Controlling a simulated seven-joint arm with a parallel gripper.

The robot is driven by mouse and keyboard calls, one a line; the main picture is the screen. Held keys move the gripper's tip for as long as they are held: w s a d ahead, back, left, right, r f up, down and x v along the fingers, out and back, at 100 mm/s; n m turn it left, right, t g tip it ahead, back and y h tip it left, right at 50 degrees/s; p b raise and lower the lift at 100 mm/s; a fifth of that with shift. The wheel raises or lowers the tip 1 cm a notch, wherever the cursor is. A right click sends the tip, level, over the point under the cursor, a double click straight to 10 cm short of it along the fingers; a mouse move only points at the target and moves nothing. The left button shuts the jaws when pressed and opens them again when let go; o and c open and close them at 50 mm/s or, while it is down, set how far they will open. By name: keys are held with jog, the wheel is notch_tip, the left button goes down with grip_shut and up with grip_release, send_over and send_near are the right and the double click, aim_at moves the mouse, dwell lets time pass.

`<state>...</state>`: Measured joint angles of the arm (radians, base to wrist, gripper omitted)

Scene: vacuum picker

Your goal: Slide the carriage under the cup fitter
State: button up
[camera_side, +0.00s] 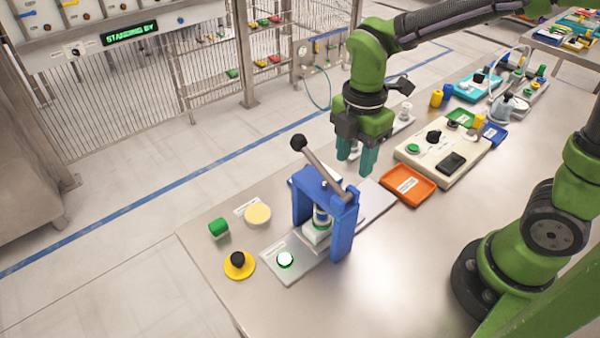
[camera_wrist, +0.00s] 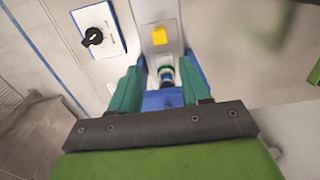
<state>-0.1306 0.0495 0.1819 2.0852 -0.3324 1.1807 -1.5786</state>
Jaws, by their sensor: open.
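The blue cup fitter (camera_side: 343,222) stands upright over a pale base plate (camera_side: 277,268), its black-knobbed lever (camera_side: 322,167) tilted up. A pale block (camera_side: 316,232), which looks like the carriage, shows between the posts, with a white-and-green part above it. The posts hide some of it, and I cannot tell how well it is lined up. My gripper (camera_side: 357,158) is open, pointing down just behind and right of the fitter, with nothing visible held. In the wrist view a blue part (camera_wrist: 163,101) and a green-and-white part (camera_wrist: 166,73) show between the open fingers (camera_wrist: 162,88).
A yellow base with a black knob (camera_side: 238,260), a cream disc (camera_side: 257,214) and a green cylinder (camera_side: 218,228) lie left. An orange tray (camera_side: 408,186) and control box (camera_side: 443,158) stand right.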

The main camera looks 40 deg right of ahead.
jog(key=shift+r, duration=2.15)
jog(key=s+d+r+m+t+y, duration=0.1)
jog(key=s+d+r+m+t, duration=0.1)
jog(key=m, duration=0.9)
jog(key=s+d+r+m+t+y, duration=0.1)
jog(key=s+d+r+m+t, duration=0.2)
jog(key=m, duration=0.8)
jog(key=shift+s+d+t, duration=0.75)
jog(key=shift+s+t, duration=0.2)
jog(key=shift+t, duration=0.15)
